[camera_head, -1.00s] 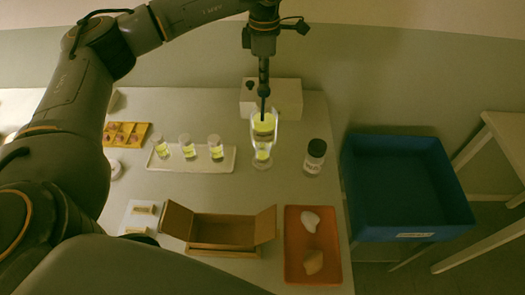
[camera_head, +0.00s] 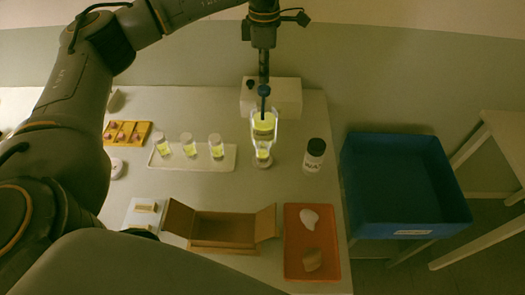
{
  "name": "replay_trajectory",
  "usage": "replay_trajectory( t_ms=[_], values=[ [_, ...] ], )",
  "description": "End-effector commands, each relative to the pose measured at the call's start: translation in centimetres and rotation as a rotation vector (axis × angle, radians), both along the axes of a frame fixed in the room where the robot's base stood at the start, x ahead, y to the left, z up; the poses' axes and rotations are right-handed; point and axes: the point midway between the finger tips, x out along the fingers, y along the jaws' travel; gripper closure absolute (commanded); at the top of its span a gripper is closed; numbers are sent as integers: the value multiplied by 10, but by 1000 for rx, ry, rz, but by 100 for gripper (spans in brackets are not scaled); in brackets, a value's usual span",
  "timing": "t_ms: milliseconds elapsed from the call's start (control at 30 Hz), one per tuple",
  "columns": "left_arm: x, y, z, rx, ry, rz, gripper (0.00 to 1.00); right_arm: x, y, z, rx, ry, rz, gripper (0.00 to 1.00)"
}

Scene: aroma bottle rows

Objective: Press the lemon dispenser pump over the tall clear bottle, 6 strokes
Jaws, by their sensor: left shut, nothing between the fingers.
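The lemon dispenser (camera_head: 264,125) shows yellow in a pale, clear-looking holder in front of a white block. A thin dark pump stem with a dark knob (camera_head: 263,91) rises from it. Below it is a clear bottle (camera_head: 263,155) with yellow liquid; the overlap hides where one ends and the other begins. My left gripper (camera_head: 263,79) points straight down above the dispenser, shut and empty. Its tips are close to the pump knob; I cannot tell whether they touch. My right gripper is not in view.
A white tray (camera_head: 228,167) holds three small yellow vials. A black-capped jar (camera_head: 314,155) stands right of the bottle. An open cardboard box (camera_head: 222,229), an orange tray (camera_head: 292,268), a yellow tray (camera_head: 145,131) and a blue bin (camera_head: 405,220) lie around.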

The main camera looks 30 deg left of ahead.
Motion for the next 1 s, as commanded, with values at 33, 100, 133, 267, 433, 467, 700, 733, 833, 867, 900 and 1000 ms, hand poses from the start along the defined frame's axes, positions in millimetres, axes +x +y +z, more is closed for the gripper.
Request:
replay_trajectory(
  t_ms=[33, 100, 133, 267, 433, 467, 700, 733, 833, 867, 900, 1000],
  values=[
    [0, 0, 6, 0, -1, 0, 100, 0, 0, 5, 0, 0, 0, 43],
    [0, 0, 13, 0, -1, 0, 100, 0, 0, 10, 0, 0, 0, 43],
    [0, 0, 17, 0, -1, 0, 100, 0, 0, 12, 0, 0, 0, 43],
    [0, 0, 30, 0, -1, 0, 100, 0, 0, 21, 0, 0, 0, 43],
    [0, 0, 47, 0, -1, 0, 100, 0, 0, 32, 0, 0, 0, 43],
    [0, 0, 50, 0, -1, 0, 100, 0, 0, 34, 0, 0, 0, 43],
    [0, 0, 58, 0, 0, 0, 100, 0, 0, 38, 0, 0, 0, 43],
    [0, 0, 57, 0, 0, 0, 100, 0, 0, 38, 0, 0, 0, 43],
    [0, 0, 57, 0, 0, 0, 100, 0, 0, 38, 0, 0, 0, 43],
    [0, 0, 57, 0, 0, 0, 100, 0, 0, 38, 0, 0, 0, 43],
    [0, 0, 57, 0, 0, 0, 100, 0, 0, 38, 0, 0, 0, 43],
    [0, 0, 57, 0, 0, 0, 100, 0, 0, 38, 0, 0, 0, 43]
  ],
)
